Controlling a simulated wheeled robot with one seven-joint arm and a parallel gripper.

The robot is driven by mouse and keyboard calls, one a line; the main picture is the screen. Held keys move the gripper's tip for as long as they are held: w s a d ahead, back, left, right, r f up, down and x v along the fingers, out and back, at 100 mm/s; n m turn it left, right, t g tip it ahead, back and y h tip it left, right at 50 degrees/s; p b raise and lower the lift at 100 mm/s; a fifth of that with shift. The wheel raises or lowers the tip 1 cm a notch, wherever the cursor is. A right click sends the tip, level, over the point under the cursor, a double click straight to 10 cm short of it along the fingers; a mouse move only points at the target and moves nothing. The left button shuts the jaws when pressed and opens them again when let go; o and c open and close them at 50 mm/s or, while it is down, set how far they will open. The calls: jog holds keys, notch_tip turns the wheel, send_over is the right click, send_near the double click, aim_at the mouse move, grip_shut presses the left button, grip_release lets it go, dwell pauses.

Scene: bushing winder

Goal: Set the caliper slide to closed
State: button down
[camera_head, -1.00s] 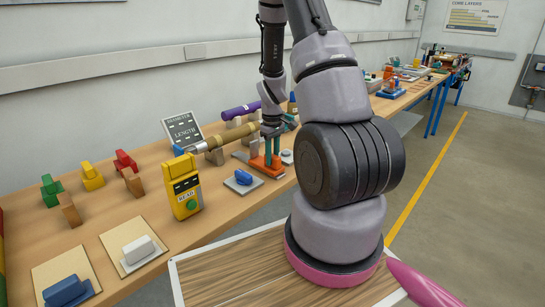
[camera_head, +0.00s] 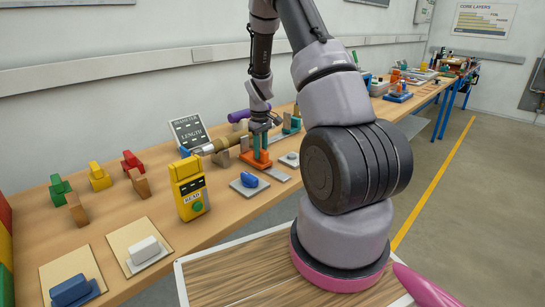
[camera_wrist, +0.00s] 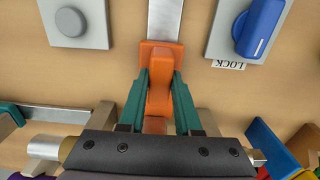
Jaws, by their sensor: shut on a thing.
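The caliper slide is an orange block (camera_head: 256,163) with a raised grip (camera_wrist: 160,85), on a flat metal rail (camera_wrist: 165,18). My gripper (camera_head: 259,147) points down at it. In the wrist view its teal fingers (camera_wrist: 159,95) stand on both sides of the orange grip and are shut on it. The tan cylinder (camera_head: 222,144) lies beside the slide, and its metal end (camera_wrist: 45,147) shows in the wrist view. My gripper's dark body hides its middle there, so I cannot tell whether the slide touches it.
A blue lock lever (camera_wrist: 262,25) on a grey plate and a grey round knob (camera_wrist: 70,20) flank the rail. A yellow reader (camera_head: 188,189) stands left of the slide, with a diameter and length board (camera_head: 187,131) behind. Several coloured blocks stand on the bench's left part.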

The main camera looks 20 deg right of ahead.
jog(key=shift+w+a, duration=0.25)
jog(key=shift+w, duration=0.6)
jog(key=shift+r, duration=0.1)
jog(key=c, duration=0.6)
grip_release()
jog(key=shift+w, duration=0.1)
notch_tip(320, 180, up, 11)
jog(key=shift+f, duration=0.2)
